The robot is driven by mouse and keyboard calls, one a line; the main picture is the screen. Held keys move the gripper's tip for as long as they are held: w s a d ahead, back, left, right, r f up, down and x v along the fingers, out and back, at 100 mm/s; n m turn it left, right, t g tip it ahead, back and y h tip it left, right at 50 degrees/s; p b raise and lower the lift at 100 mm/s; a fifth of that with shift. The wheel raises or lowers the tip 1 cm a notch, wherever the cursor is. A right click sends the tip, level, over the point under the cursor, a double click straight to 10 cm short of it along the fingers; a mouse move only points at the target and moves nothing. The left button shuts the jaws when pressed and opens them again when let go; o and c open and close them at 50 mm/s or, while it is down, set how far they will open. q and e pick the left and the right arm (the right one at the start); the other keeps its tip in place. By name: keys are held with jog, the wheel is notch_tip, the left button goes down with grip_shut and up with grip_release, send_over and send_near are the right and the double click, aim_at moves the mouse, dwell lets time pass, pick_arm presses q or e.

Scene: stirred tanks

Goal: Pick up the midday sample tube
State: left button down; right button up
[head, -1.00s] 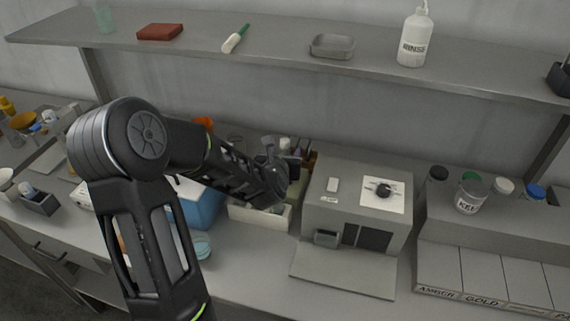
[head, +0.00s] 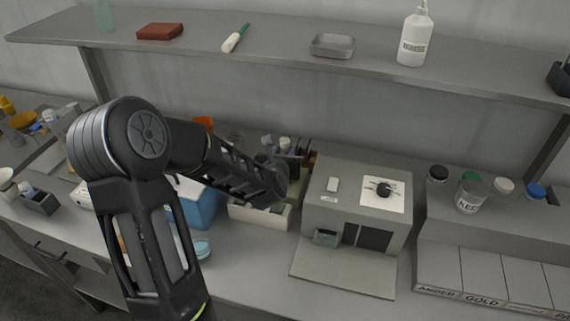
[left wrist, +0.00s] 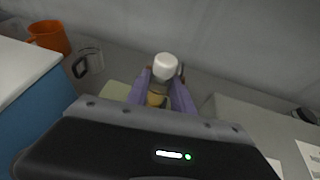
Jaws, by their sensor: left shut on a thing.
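My left gripper (left wrist: 160,92) is shut on a sample tube (left wrist: 157,99) with a white cap (left wrist: 166,67) and an amber lower part. The two purple-grey fingers stand on either side of it. No label can be read, so I cannot tell from print that it is the midday one. In the head view my left gripper (head: 288,160) is over the back of the bench, left of a grey box machine, largely hidden behind my own forearm. Pale caps show beside it. My right gripper is not in view.
The grey machine (head: 358,203) with a dial stands just right of the gripper. A cream bin (head: 245,216) and blue box (head: 196,205) lie to its left. An orange mug (left wrist: 50,37) stands behind the blue box. A shelf (head: 290,58) runs above.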

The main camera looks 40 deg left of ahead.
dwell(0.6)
pick_arm(q)
notch_tip(320, 180, up, 10)
jog(key=shift+r+b, duration=0.1)
jog(key=shift+b, duration=0.4)
jog(key=shift+d, duration=0.1)
dwell(0.4)
